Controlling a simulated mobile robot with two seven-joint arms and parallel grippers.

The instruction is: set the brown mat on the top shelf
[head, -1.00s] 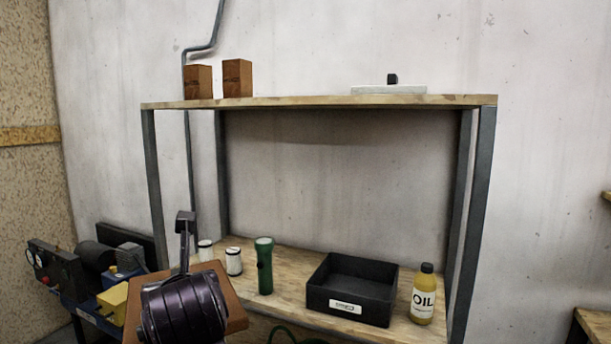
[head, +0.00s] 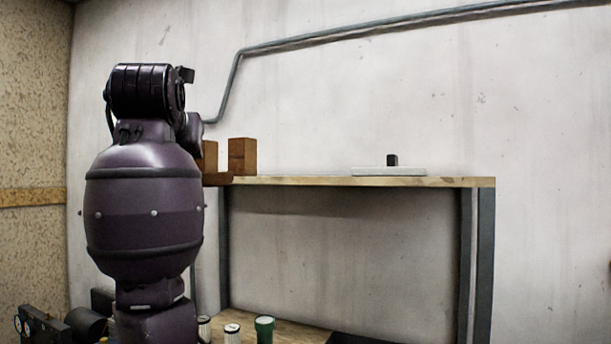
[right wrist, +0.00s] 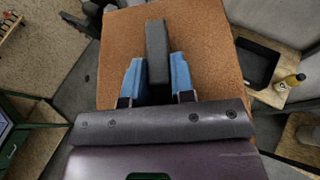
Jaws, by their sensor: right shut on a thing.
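My right gripper (right wrist: 156,76) has blue fingertips shut on the upright dark grey handle (right wrist: 156,38) of the brown mat (right wrist: 205,50), a flat square board in the right wrist view. In the head view my right arm stands tall at the left and hides the gripper and most of the mat. A brown edge of the mat (head: 217,180) shows beside the arm, about level with the left end of the top shelf (head: 330,182). I cannot tell whether they touch. My left gripper is not in view.
Two brown blocks (head: 242,156) stand at the top shelf's left end. A pale flat plate with a dark knob (head: 388,171) lies toward its right. The stretch between is clear.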

